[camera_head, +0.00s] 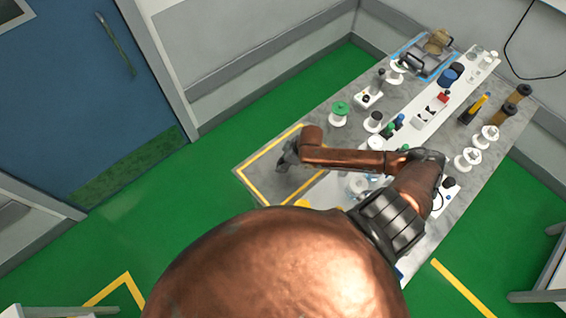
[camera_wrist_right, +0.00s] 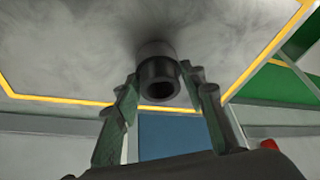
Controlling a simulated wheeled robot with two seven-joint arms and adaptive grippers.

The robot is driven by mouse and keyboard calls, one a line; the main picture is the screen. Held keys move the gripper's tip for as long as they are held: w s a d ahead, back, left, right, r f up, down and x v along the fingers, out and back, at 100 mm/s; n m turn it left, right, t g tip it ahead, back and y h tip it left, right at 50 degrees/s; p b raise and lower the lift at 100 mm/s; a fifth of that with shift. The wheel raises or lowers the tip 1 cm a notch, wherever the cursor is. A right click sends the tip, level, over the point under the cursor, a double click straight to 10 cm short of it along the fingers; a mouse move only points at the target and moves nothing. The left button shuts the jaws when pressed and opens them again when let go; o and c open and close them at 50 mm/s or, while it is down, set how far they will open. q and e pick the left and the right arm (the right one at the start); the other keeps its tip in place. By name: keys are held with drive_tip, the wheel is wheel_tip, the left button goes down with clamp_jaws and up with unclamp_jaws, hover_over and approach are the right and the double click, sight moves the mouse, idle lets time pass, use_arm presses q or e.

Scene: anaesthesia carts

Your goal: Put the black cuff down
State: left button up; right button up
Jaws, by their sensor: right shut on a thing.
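The black cuff (camera_wrist_right: 160,88) is a short dark hollow cylinder. In the right wrist view it sits between the two fingers of my right gripper (camera_wrist_right: 160,95), which is shut on it. Its open end faces the wrist camera. A grey table surface with a yellow outline (camera_wrist_right: 60,101) lies close beyond it; I cannot tell whether the cuff touches it. In the head view my right gripper (camera_head: 287,156) is over the yellow-outlined area (camera_head: 250,171) at the table's left end. The cuff cannot be made out there. My left gripper is not in view.
The outlined area looks mostly clear around my right gripper. Green floor lies left.

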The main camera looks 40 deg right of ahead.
drive_tip(key=o, duration=1.2)
drive_tip(key=shift+f, duration=0.1)
drive_tip(key=shift+c, duration=0.2)
drive_tip(key=v, duration=1.2)
drive_tip(key=x, duration=1.2)
drive_tip(key=shift+f, duration=0.1)
wheel_tip(320, 180, up, 3)
drive_tip(key=shift+f, duration=0.15)
drive_tip(key=shift+s+d+r+b, duration=0.1)
drive_tip(key=shift+s+r+b, duration=0.15)
drive_tip(key=shift+r, duration=0.4)
drive_tip(key=shift+w, duration=0.1)
